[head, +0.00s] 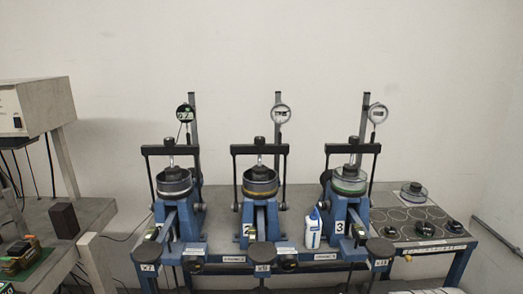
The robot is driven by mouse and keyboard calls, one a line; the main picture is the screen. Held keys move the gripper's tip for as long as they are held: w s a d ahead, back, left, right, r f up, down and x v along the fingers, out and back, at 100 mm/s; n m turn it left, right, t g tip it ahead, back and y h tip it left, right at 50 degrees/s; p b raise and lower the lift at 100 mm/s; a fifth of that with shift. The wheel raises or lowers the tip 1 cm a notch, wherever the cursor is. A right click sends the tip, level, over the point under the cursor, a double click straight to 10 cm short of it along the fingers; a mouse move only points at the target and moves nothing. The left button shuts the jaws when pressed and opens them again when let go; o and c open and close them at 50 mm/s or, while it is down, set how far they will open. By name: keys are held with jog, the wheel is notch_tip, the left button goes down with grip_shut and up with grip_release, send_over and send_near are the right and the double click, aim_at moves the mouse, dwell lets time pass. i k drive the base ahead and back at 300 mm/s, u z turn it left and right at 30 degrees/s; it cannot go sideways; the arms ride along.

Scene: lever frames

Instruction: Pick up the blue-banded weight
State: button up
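Small dark round weights stand on the dark panel with printed circles at the right of the bench: one (425,228) near the front middle and another (455,226) to its right. They are too small here for me to tell a blue band on any of them. A clear round dish with a dark knob (414,191) stands behind them at the panel's back. My gripper is not in view.
Three blue lever frames (178,215), (262,213), (347,213) with dial gauges stand along the bench. A white bottle with a blue cap (312,230) stands between frames 2 and 3. A side table (92,212) is at left.

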aim_at(455, 227)
jog(key=z, duration=2.3)
jog(key=i, duration=1.2)
